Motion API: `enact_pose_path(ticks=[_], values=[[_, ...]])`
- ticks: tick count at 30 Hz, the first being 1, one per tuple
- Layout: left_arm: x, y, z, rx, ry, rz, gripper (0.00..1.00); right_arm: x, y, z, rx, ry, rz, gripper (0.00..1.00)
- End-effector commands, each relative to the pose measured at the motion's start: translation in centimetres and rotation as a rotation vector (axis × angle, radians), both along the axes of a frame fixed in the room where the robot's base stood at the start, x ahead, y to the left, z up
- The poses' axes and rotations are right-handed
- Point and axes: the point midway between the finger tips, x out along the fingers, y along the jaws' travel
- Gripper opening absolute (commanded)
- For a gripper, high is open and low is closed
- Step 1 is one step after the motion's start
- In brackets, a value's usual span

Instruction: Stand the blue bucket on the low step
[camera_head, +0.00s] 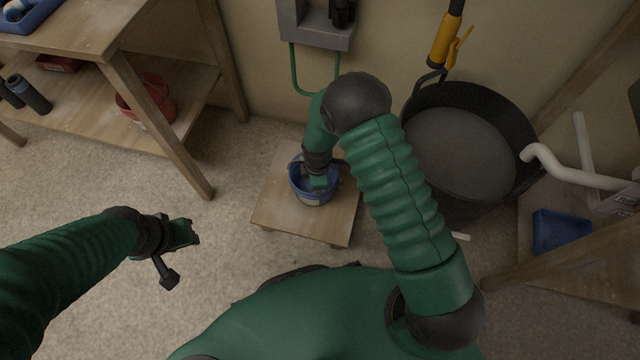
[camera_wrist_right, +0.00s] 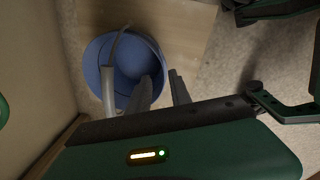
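The blue bucket (camera_head: 326,196) stands upright on the low wooden step (camera_head: 281,215) in the head view, with my right gripper (camera_head: 318,180) over it and hiding part of its mouth. In the right wrist view the bucket (camera_wrist_right: 97,55) is seen from above, with a grey handle (camera_wrist_right: 109,85) across its left side. My left gripper (camera_head: 181,255) is open and empty above the floor, left of the step.
A large black tub (camera_head: 512,105) stands right of the step against the wall. A wooden bench (camera_head: 90,30) with a red bucket (camera_head: 158,105) on its shelf is at the upper left. A blue tray (camera_head: 556,231) lies at the right. The floor left of the step is clear.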

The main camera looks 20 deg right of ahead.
Motion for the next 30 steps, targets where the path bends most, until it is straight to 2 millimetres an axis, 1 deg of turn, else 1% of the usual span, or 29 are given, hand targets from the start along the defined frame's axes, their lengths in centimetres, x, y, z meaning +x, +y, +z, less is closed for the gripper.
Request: enact_pose_path(ticks=[2, 5, 6, 8, 9, 11, 12, 15, 18, 21, 30], values=[[0.0, 0.0, 0.1, 0.000, 0.000, 0.000, 0.36, 0.0, -0.3, 2.1, 0.009, -0.014, -0.070, 0.25], [0.0, 0.0, 0.0, 0.000, 0.001, 0.000, 0.36, -1.1, -1.2, 7.4, 0.039, -0.046, -0.292, 0.25], [0.0, 0.0, 0.0, 0.000, 0.001, 0.000, 0.36, -2.1, -1.6, 9.9, 0.056, -0.061, -0.413, 0.25], [0.0, 0.0, 0.0, 0.000, 0.001, 0.000, 0.36, -4.0, -2.4, 13.7, 0.087, -0.082, -0.608, 0.25], [0.0, 0.0, 0.0, 0.000, 0.001, 0.000, 0.36, -5.6, -2.8, 15.8, 0.108, -0.095, -0.735, 0.25], [0.0, 0.0, 0.0, 0.000, 0.000, 0.000, 0.36, -8.0, -3.4, 18.4, 0.141, -0.111, -0.916, 0.25], [0.0, 0.0, 0.0, 0.000, 0.000, 0.000, 0.36, -9.5, -3.7, 19.7, 0.160, -0.120, -1.023, 0.25], [0.0, 0.0, 0.0, 0.000, 0.000, 0.000, 0.36, -12.5, -4.3, 21.6, 0.198, -0.136, -1.222, 0.25], [0.0, 0.0, 0.0, 0.000, 0.000, 0.000, 0.36, -14.1, -4.5, 22.2, 0.218, -0.140, -1.324, 0.25], [0.0, 0.0, 0.0, 0.000, 0.000, 0.000, 0.36, -14.4, -4.5, 22.3, 0.220, -0.138, -1.348, 0.25], [0.0, 0.0, 0.0, 0.000, 0.000, 0.000, 0.36, -14.3, -4.5, 22.3, 0.219, -0.139, -1.344, 0.25]])
